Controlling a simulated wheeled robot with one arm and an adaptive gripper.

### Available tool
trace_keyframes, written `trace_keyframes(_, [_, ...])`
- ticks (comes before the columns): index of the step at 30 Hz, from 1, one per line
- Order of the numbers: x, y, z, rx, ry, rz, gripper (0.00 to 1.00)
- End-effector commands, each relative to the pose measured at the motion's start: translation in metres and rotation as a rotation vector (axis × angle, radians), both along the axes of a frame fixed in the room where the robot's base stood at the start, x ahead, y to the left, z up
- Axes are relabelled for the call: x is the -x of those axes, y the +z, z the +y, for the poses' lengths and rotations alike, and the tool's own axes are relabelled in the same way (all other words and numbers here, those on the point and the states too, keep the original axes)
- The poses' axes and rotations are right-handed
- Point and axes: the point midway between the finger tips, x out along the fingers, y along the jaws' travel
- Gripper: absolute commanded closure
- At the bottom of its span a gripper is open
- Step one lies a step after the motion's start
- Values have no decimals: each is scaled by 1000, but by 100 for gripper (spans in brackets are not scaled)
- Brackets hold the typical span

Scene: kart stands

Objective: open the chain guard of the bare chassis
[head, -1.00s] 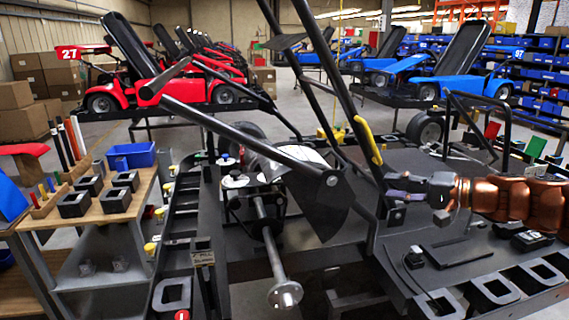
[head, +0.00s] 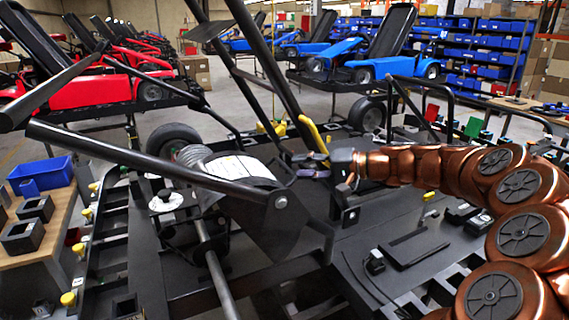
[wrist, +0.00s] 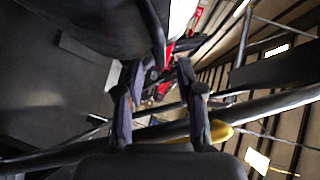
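The chassis's dark grey guard (head: 280,222), with a white label on top, stands at the middle of the head view. I take it to be the chain guard; it appears down over the drive. A dark curved panel, probably the same guard, fills the top of the wrist view (wrist: 90,22). My gripper (head: 298,165) is just right of the guard's upper edge, seemingly apart from it. In the wrist view my gripper (wrist: 157,105) has its two fingers spread with nothing clearly held. Contact with the guard's edge cannot be told.
A yellow grip (head: 314,137) on a slanted black frame bar is close above my gripper; it also shows in the wrist view (wrist: 221,133). A long dark lever (head: 150,167) crosses in front of the guard. The wooden bench (head: 50,232) stands left.

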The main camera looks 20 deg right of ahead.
Motion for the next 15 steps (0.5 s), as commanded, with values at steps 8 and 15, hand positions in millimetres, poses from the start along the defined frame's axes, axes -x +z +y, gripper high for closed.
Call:
trace_keyframes(8, [-21, -7, 31, -1, 2, 2, 63])
trace_keyframes(15, [-28, -10, 40, -1, 0, 0, 63])
